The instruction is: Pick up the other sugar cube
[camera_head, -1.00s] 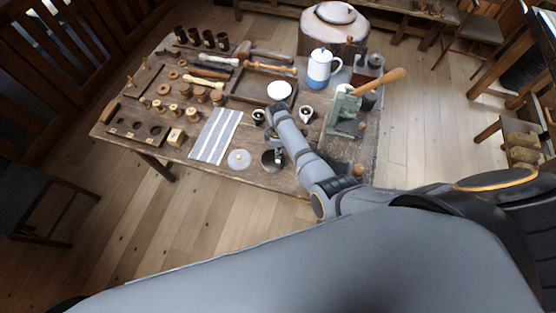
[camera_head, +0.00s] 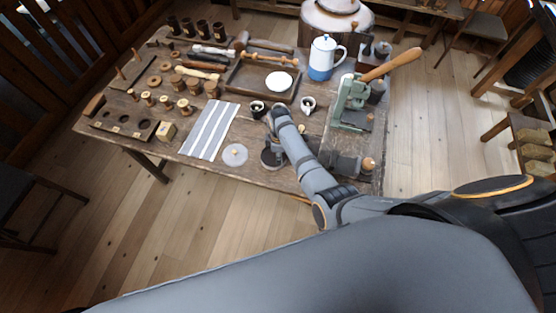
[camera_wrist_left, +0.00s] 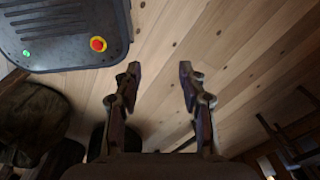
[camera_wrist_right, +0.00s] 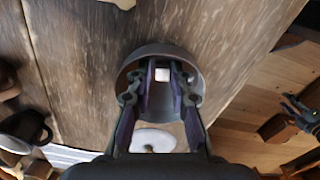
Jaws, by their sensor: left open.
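A pale sugar cube (camera_wrist_right: 162,74) shows inside a dark round bowl (camera_wrist_right: 197,62) in the right wrist view. My right gripper (camera_wrist_right: 161,68) points down into this bowl, one finger on each side of the cube. I cannot tell whether the fingers touch it. In the head view the bowl (camera_head: 270,161) stands near the table's front edge, partly hidden by my right arm. A pale round lid with a small knob (camera_head: 235,155) lies left of the bowl. My left gripper (camera_wrist_left: 160,85) is open and empty above bare floor, away from the table.
A green lever press (camera_head: 352,105) stands to the right. A striped cloth (camera_head: 210,130) lies left of the lid. A blue and white pot (camera_head: 323,58) stands farther back.

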